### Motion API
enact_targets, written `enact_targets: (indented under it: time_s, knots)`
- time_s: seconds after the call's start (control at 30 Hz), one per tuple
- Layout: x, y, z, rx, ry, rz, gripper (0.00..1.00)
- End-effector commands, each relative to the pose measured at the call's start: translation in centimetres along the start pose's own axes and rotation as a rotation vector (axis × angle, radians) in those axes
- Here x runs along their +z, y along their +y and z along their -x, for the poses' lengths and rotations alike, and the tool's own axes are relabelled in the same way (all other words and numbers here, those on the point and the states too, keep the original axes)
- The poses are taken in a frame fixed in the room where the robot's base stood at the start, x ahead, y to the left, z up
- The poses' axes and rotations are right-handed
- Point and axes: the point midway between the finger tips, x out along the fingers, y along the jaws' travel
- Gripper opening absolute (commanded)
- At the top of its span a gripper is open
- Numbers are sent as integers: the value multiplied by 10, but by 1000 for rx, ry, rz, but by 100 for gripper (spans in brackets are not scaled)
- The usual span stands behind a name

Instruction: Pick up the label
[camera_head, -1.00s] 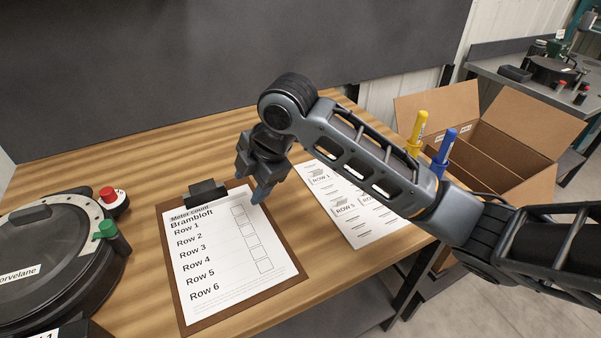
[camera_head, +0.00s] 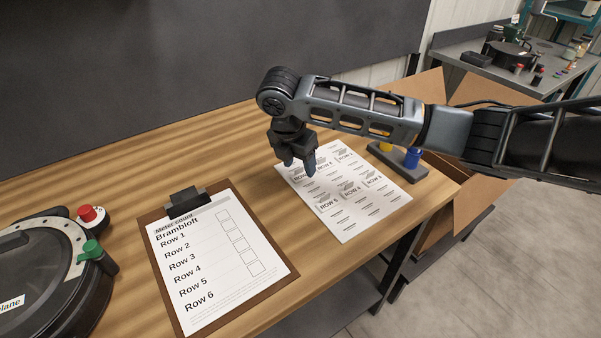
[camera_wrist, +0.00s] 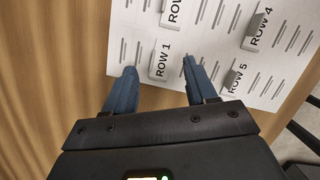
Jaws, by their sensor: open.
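The label sheet (camera_head: 345,190) is white and lies flat on the wooden table, right of the clipboard. It carries several printed labels with row names. In the wrist view the ROW 1 label (camera_wrist: 162,62) lies between and just beyond my fingertips, with the ROW 5 label (camera_wrist: 235,78) and the ROW 4 label (camera_wrist: 257,30) to its right. My gripper (camera_head: 297,168) is open and empty, pointing down over the left part of the sheet. It also shows in the wrist view (camera_wrist: 158,75). Its exact height above the sheet is hard to tell.
A clipboard (camera_head: 157,262) with a row checklist lies left of the sheet. A round black seed meter (camera_head: 45,285) with red and green knobs stands at far left. A holder (camera_head: 398,163) with blue and yellow markers and a cardboard box (camera_head: 440,222) are at right, partly behind my arm.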

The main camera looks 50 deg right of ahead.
Motion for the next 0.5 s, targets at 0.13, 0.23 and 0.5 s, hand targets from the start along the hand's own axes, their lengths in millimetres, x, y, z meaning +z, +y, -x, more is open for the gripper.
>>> enact_targets:
  time_s: [0.13, 0.23, 0.5]
  knots:
    - [1, 0, -17, 0, -1, -1, 56]
    - [1, 0, -22, 1, -1, -1, 56]
    - [0, 0, -22, 2, 0, -1, 51]
